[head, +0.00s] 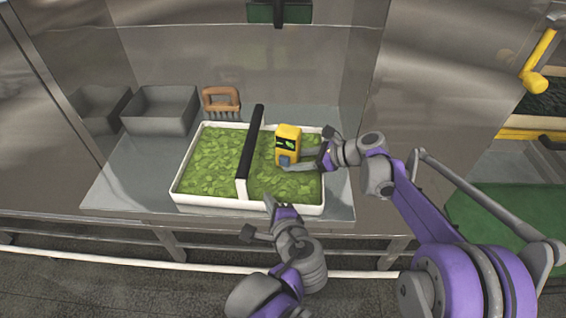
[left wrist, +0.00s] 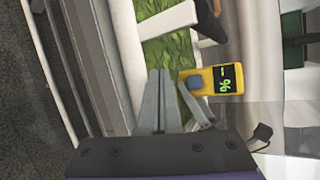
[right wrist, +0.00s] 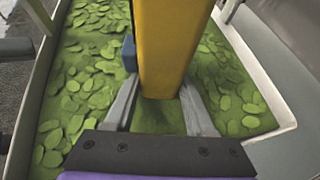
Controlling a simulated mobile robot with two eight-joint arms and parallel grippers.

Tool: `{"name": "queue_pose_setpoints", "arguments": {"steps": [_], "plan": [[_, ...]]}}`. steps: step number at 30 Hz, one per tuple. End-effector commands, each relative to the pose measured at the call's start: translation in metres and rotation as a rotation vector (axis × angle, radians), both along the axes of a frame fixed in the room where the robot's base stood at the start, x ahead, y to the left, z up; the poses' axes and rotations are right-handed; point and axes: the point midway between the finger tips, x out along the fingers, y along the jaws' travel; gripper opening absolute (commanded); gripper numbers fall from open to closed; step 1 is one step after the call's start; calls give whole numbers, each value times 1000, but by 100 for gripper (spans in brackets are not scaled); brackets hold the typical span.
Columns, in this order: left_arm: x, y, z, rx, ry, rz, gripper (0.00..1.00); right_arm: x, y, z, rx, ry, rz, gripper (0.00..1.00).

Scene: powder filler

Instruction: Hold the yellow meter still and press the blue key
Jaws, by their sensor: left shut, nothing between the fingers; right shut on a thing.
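The yellow meter (head: 288,133) stands upright in the right part of the leaf-filled tray. Its dark screen with green marks and its blue key (head: 285,160) face the front. The left wrist view shows the meter (left wrist: 205,71) with green "%" and dash marks and the blue key (left wrist: 194,82). My right gripper (head: 299,161) is shut on the meter's lower part; the right wrist view shows a finger on either side of the yellow body (right wrist: 165,50). My left gripper (head: 270,201) is shut and empty at the tray's front edge, apart from the key.
The white tray (head: 205,204) holds green leaves, with a black-topped divider (head: 251,143) across it. A grey metal bin (head: 160,110) and a brown-handled tool (head: 221,100) stand behind. Metal walls close the back and right. A green fixture (head: 279,12) hangs above.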

Motion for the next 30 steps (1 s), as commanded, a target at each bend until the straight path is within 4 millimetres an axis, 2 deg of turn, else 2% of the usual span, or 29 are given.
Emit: {"name": "queue_pose_setpoints", "arguments": {"steps": [8, 21, 30], "plan": [[14, -4, 0, -1, 0, 3, 0, 0, 0, 0, -1, 1, 1, 24], [70, -21, 0, -3, 0, 2, 0, 0, 0, 0, 0, 0, 0, 24], [84, -25, 0, -3, 1, 3, 0, 0, 0, 0, 0, 0, 0, 24]]}}
